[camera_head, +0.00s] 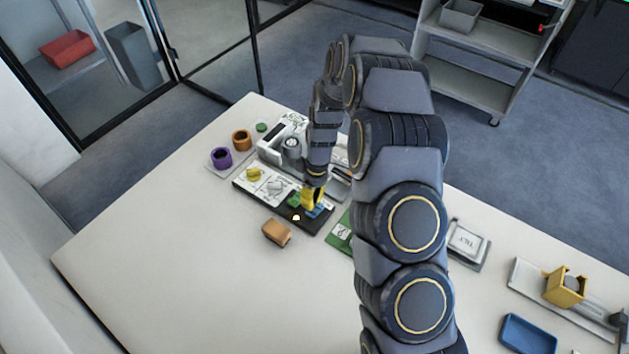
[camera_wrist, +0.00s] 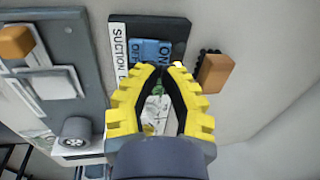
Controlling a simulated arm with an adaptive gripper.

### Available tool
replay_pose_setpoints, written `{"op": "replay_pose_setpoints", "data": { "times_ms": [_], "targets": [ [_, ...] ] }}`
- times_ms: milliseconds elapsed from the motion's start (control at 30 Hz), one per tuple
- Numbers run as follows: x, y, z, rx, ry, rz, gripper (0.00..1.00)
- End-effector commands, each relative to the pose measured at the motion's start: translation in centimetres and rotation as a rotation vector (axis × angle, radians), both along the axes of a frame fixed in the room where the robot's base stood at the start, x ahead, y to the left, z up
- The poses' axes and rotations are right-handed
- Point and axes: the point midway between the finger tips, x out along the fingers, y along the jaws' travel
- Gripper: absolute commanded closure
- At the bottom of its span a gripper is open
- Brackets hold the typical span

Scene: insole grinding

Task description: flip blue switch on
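The blue switch (camera_wrist: 150,52) sits on a dark panel (camera_wrist: 184,28) with a white SUCTION label beside it; OFF and ON lettering shows at the switch. I cannot tell clearly which side is pressed. It is partly visible in the head view (camera_head: 319,211), beside my gripper. My gripper (camera_wrist: 164,68) has yellow ridged fingers, bowed apart in the middle, with tips nearly meeting close to the switch. Whether they touch it is unclear. Nothing is held. In the head view my gripper (camera_head: 313,204) points down over the panel. A green part (camera_wrist: 158,87) shows between the fingers.
A brown block (camera_head: 277,232) lies just in front of the panel. Purple (camera_head: 221,158) and orange (camera_head: 241,140) cups and a white machine (camera_head: 290,145) stand behind-left. A blue tray (camera_head: 527,335) and yellow holder (camera_head: 565,286) are at right. The table's left front is clear.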

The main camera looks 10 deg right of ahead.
Motion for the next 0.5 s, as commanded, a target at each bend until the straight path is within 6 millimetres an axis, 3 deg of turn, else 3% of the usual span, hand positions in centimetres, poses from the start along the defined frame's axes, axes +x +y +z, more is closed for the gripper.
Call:
{"op": "replay_pose_setpoints", "data": {
  "times_ms": [200, 500],
  "targets": [
    [-0.2, 0.2, -1.8, 0.0, 0.0, 0.001, 1.0],
    [-0.2, 0.3, -1.9, -0.001, -0.001, 0.001, 1.0]
  ]
}}
